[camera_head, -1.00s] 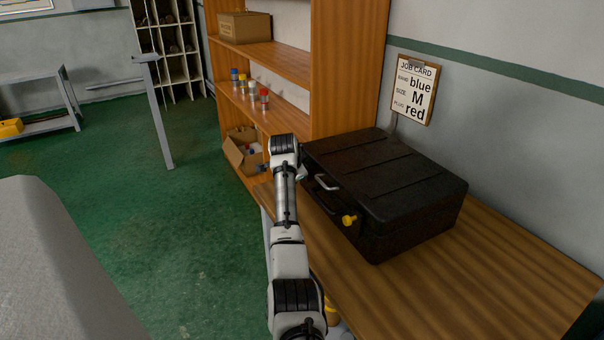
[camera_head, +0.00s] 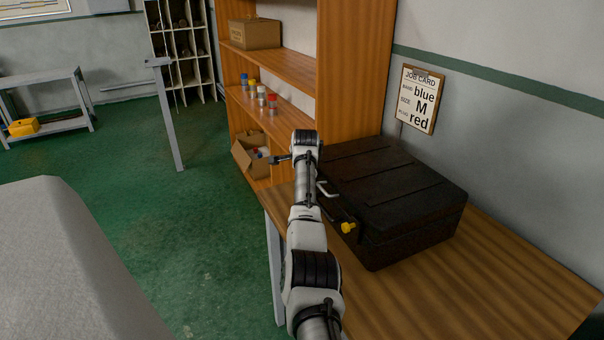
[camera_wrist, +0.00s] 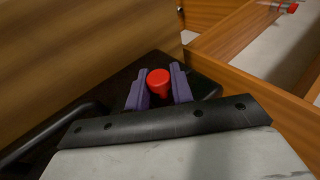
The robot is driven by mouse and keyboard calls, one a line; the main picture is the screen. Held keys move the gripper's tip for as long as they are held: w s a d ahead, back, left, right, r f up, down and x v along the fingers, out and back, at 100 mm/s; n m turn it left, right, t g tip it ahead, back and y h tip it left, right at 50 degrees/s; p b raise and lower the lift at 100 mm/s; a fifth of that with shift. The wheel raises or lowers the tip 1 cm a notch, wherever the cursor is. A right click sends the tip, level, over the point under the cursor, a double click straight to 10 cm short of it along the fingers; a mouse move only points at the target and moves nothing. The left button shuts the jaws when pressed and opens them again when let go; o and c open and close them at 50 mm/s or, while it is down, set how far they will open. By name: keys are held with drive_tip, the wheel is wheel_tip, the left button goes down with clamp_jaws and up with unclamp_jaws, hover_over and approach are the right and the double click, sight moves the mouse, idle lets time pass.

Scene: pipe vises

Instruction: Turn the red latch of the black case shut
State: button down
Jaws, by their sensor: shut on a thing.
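The black case (camera_head: 400,205) lies closed on the wooden bench, with a pale handle (camera_head: 327,188) and a yellow latch (camera_head: 348,227) on its front side. In the wrist view the red latch (camera_wrist: 158,80) shows as a round red knob near a corner of the dark case (camera_wrist: 196,82). My gripper (camera_wrist: 158,88) has its two purple fingers on either side of the red latch and is shut on it. In the head view my arm hides the red latch and the fingertips. How far the latch is turned cannot be told.
A wooden shelf (camera_head: 355,70) stands just behind the case, with jars (camera_head: 261,97) and an open carton (camera_head: 250,152). A job card (camera_head: 417,98) hangs on the wall. The bench (camera_head: 500,270) is clear right of the case.

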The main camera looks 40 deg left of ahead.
drive_tip(key=c, duration=1.2)
unclamp_jaws()
drive_tip(key=shift+c, duration=0.2)
drive_tip(key=shift+d+r, duration=0.1)
drive_tip(key=shift+r, duration=0.05)
drive_tip(key=b+v, duration=0.4)
drive_tip(key=v, duration=0.9)
drive_tip(key=shift+r, duration=0.2)
drive_tip(key=shift+s+d, duration=0.1)
drive_tip(key=shift+s, duration=0.05)
